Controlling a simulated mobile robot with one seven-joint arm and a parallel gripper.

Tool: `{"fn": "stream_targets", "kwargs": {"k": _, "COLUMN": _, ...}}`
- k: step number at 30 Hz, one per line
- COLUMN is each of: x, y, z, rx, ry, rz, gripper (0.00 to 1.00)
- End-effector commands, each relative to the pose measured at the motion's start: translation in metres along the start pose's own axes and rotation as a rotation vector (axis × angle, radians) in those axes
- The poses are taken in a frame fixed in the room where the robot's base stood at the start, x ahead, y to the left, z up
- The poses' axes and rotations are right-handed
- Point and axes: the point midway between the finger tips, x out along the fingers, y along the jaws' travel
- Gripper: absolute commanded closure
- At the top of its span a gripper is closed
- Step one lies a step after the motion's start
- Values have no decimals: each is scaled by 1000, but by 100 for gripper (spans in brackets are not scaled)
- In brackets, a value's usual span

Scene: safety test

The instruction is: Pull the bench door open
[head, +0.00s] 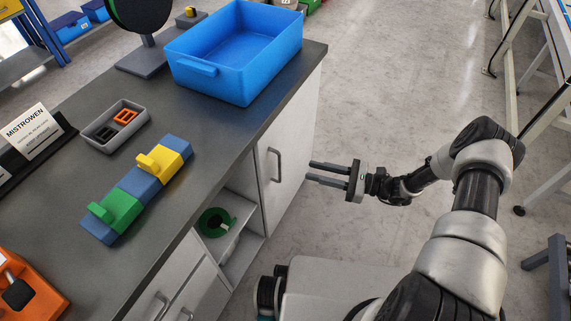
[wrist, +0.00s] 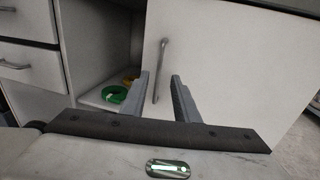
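The bench door (head: 290,150) is a white panel under the dark worktop, and it looks shut. Its grey bar handle (head: 274,165) stands upright near the door's left edge in the head view. In the wrist view the door (wrist: 230,65) fills the right half, and the handle (wrist: 160,70) shows between my finger lines. My gripper (head: 312,172) is open and empty, with both fingers pointing at the door. The two fingers also show apart in the wrist view (wrist: 157,78). The handle appears beyond the fingertips; I cannot tell the exact gap.
Drawers (head: 180,290) lie further along. A blue bin (head: 235,55) stands on the worktop (head: 215,130). The floor (head: 400,90) behind my gripper is clear.

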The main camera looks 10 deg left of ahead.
Motion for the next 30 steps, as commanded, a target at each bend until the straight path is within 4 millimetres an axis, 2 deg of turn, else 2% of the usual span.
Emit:
{"fn": "stream_targets", "kwargs": {"k": 1, "x": 12, "y": 1, "z": 0, "rx": -1, "ry": -1, "rz": 5, "gripper": 72}}
{"fn": "stream_targets", "kwargs": {"k": 6, "x": 50, "y": 2, "z": 0, "rx": 1, "ry": -1, "rz": 5, "gripper": 72}}
{"fn": "stream_targets", "kwargs": {"k": 13, "x": 88, "y": 1, "z": -1, "rx": -2, "ry": 1, "rz": 3, "gripper": 72}}
{"fn": "stream_targets", "kwargs": {"k": 18, "x": 101, "y": 1, "z": 0, "rx": -1, "ry": 0, "rz": 2, "gripper": 72}}
{"fn": "stream_targets", "kwargs": {"k": 27, "x": 104, "y": 0, "z": 0, "rx": -1, "ry": 1, "rz": 1, "gripper": 72}}
{"fn": "stream_targets", "kwargs": {"k": 28, "x": 104, "y": 0, "z": 0, "rx": -1, "ry": 1, "rz": 1, "gripper": 74}}
{"fn": "stream_targets", "kwargs": {"k": 30, "x": 103, "y": 0, "z": 0, "rx": -1, "ry": 1, "rz": 1, "gripper": 86}}
